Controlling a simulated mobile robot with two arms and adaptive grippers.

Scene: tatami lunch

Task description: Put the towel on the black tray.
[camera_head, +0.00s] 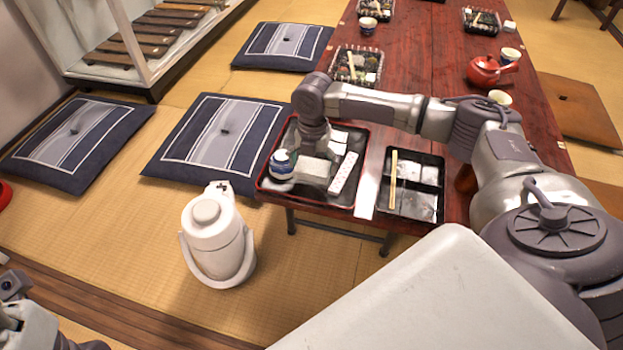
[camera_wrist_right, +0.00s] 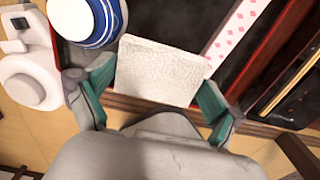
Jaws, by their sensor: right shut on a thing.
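The white towel (camera_head: 315,172) is at the black tray (camera_head: 340,210), which has a red rim and sits at the near left end of the red table. My right gripper (camera_head: 314,145) reaches down there. In the right wrist view the towel (camera_wrist_right: 160,72) spans the gap between the teal fingertips of my right gripper (camera_wrist_right: 155,80), which is shut on it. The towel lies over the tray's dark inside (camera_wrist_right: 190,25) near its front rim. I cannot tell whether it touches the tray. A bit of my left arm (camera_head: 35,325) shows at the lower left; its jaw state is unclear.
A blue and white cup (camera_head: 281,165) stands on the tray left of the towel, and a patterned white strip (camera_head: 344,173) lies to the right. A black compartment box (camera_head: 412,207) is further right. A white jug (camera_head: 212,240) stands on the floor.

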